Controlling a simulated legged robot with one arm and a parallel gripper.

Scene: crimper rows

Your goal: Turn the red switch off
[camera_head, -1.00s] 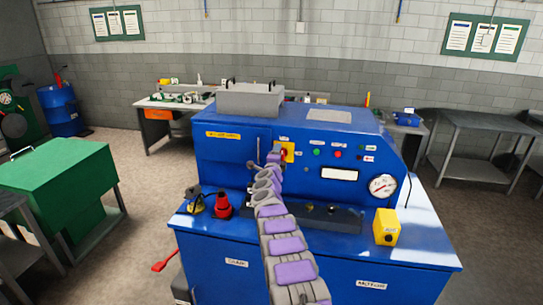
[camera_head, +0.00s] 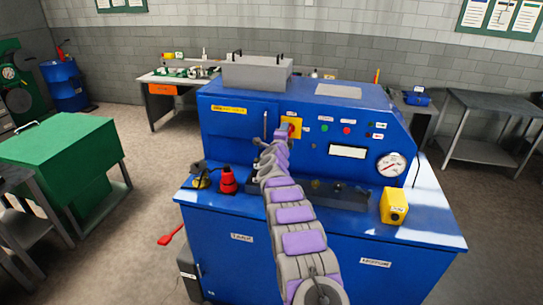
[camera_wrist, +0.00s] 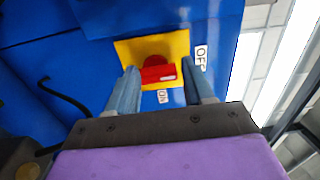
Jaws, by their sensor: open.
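The red switch (camera_wrist: 157,72) is a knob on a yellow plate (camera_wrist: 172,43) on the blue machine's front panel. A small white mark shows on the knob near its right end. In the wrist view an OFF label (camera_wrist: 201,57) is right of the plate and an ON label (camera_wrist: 162,96) is below it. My gripper (camera_wrist: 159,70) is open, with one finger on each side of the knob; I cannot tell whether they touch it. In the head view the yellow plate (camera_head: 291,119) is partly hidden by my gripper.
The blue machine (camera_head: 225,140) has a gauge (camera_head: 390,165), small lights and a yellow box (camera_head: 394,206) on its ledge. A red cone-shaped part (camera_head: 228,181) stands left of my arm. A green cabinet (camera_head: 70,150) is at the left.

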